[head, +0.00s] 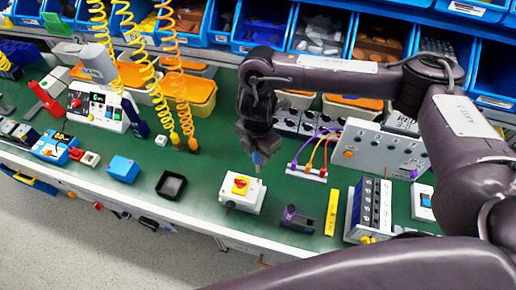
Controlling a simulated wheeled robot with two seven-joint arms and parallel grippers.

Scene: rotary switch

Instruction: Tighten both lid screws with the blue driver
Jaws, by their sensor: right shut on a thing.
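The rotary switch box (242,201) is white with a yellow plate and a red knob, and sits near the front edge of the green bench. My right gripper (257,146) points down just behind and above the box. It is shut on the blue driver (257,158), which is mostly hidden by the fingers. The driver's thin shaft points down toward the back right part of the lid; I cannot tell whether its tip touches. The lid screws are too small to make out. My left gripper is out of view.
A black tray (172,186) and a blue box (123,169) lie to the left. A purple-and-black tool holder (297,219) and a yellow block (331,212) stand to the right. Coiled yellow cords (158,100) hang at the left. Blue bins (262,27) line the back.

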